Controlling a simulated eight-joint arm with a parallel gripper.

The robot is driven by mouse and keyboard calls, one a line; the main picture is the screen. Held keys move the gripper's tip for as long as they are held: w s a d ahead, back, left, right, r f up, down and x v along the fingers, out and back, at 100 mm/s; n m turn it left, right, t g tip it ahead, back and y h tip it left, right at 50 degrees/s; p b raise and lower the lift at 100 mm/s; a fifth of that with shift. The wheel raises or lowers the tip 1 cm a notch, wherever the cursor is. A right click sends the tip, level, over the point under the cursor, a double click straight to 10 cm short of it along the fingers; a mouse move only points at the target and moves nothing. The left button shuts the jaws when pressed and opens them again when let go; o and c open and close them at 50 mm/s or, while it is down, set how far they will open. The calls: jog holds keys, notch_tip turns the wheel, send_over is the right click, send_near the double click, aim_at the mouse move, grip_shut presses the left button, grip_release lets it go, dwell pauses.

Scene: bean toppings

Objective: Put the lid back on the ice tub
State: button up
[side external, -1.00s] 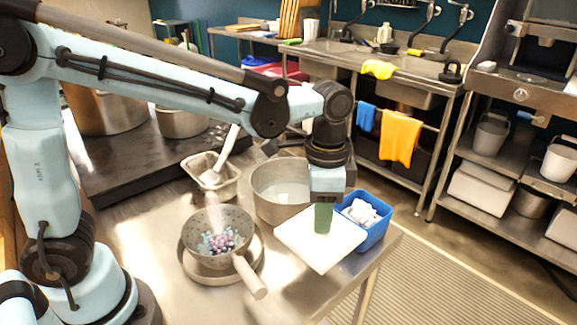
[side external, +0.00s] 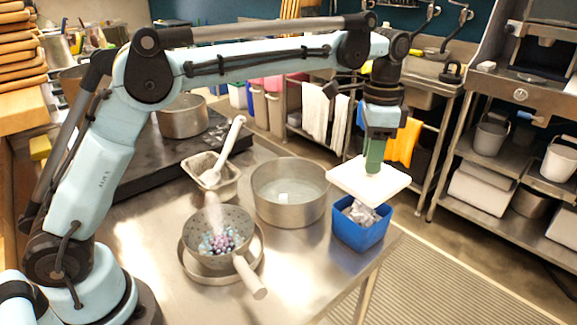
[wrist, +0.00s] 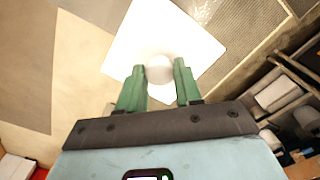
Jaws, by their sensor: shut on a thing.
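The white square lid (side external: 352,182) is held in the air above the blue ice tub (side external: 361,233). Its round white knob (wrist: 159,70) sits between my green fingertips in the wrist view. My gripper (side external: 374,168) is shut on this knob. In the side view the lid looks slightly tilted and covers the back part of the tub's opening. Pale ice (side external: 362,212) shows inside the tub below the lid's front edge. The tub stands near the right end of the steel table. The wrist view shows the lid (wrist: 125,50) but the tub is mostly hidden behind it.
A wide steel pot (side external: 290,207) stands left of the tub. A strainer with colored beads (side external: 222,243) rests on a round pan, its handle pointing to the front. A square container with a scoop (side external: 212,178) stands behind it. The table's right edge (side external: 385,255) is close to the tub.

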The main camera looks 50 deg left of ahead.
aim_at(369, 177)
jog(key=shift+f, duration=3.1)
jog(key=shift+f, duration=0.4)
jog(key=o, duration=1.1)
jog(key=shift+o, duration=0.5)
jog(key=o, duration=0.5)
jog(key=shift+o, duration=0.2)
jog(key=shift+r, duration=3.5)
